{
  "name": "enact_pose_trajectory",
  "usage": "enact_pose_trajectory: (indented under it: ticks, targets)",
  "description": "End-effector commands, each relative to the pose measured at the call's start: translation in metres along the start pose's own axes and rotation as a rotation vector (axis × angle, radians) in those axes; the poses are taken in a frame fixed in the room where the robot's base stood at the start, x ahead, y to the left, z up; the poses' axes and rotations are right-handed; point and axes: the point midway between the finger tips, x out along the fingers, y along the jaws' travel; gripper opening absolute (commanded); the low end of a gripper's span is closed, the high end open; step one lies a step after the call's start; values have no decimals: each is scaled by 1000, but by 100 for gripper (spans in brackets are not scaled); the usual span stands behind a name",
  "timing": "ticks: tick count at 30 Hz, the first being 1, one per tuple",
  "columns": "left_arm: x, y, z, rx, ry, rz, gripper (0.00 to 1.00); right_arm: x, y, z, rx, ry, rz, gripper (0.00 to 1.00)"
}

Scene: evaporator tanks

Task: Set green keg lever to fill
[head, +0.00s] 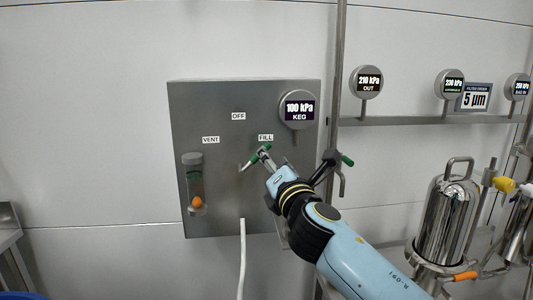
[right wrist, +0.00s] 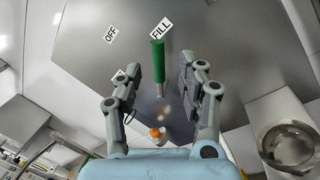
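The green keg lever (head: 262,148) is on the grey panel (head: 215,105), below the gauge that reads 100 kPa KEG (head: 299,108). Its green handle points up towards the FILL label (head: 265,137). In the right wrist view the green handle (right wrist: 157,58) also points at the FILL label (right wrist: 161,28). My right gripper (right wrist: 159,68) is open, with one finger on each side of the handle and a visible gap to each. In the head view the right gripper (head: 263,161) partly covers the lever's lower part. My left gripper is not in view.
The OFF (head: 238,116) and VENT (head: 210,140) labels are left of FILL. A sight tube (head: 195,185) with an orange ball is at the panel's left. A vertical pipe (head: 340,60) runs beside the panel, near another green handle (head: 347,160). A steel canister (head: 448,220) stands at right.

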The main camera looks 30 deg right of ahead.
Motion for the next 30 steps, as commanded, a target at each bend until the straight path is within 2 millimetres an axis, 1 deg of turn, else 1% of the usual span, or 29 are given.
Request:
enact_pose_trajectory:
  ticks: [1,3,6,10,15,30]
  targets:
    - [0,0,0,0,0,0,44,-12,-1,-1,1,2,-2,40]
    - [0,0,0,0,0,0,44,-27,-1,-1,2,3,-3,40]
    - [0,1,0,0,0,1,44,-44,-1,-1,1,2,-3,40]
    - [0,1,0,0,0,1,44,-57,-1,-1,1,2,-3,40]
    - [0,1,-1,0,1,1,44,-61,0,0,1,0,-1,40]
    - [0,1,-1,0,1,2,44,-60,0,0,1,1,-1,40]
